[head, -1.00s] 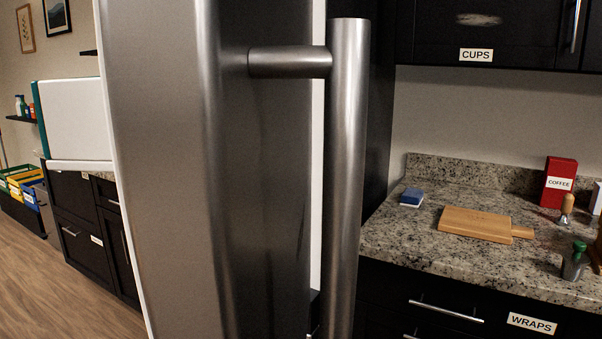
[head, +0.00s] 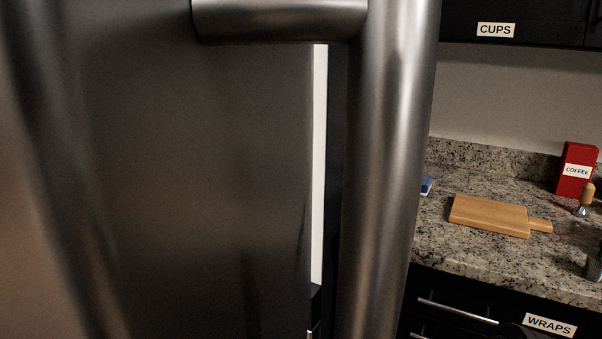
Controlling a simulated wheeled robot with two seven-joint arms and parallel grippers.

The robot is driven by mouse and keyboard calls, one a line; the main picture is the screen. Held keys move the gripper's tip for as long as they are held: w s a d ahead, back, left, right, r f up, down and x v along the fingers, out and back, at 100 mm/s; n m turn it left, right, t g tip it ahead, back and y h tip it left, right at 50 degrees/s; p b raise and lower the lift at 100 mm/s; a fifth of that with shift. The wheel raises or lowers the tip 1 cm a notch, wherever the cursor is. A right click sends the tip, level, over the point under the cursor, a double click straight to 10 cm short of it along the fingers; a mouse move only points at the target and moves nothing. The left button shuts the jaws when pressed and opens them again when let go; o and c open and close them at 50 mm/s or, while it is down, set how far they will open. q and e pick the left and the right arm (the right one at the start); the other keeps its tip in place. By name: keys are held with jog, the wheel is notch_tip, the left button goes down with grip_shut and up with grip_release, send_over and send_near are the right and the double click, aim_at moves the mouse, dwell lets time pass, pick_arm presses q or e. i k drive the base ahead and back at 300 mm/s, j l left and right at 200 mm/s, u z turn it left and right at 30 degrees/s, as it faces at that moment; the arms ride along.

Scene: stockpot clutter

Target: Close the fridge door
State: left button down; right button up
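The fridge door (head: 190,170) is a brushed steel panel that fills the left and middle of the head view, very close to the camera. Its thick vertical bar handle (head: 385,180) stands right of the middle, joined to the door by a horizontal post (head: 280,18) at the top. A narrow pale strip (head: 320,160) shows between the door's edge and the handle. The frame does not show clearly how far the door stands open. Neither of my grippers can be made out in the view.
To the right is a granite counter (head: 455,255) with a wooden cutting board (head: 490,214), a red coffee box (head: 576,170) and a blue sponge (head: 426,186). A dark drawer labelled WRAPS (head: 549,325) is below, and a cabinet labelled CUPS (head: 540,30) is above.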

aim_at(156, 156)
jog(key=k+j, duration=0.15)
jog(key=k, duration=0.2)
jog(key=k+j, duration=0.15)
jog(key=k, duration=0.2)
jog(key=k+j+u, duration=0.1)
jog(key=k, duration=0.3)
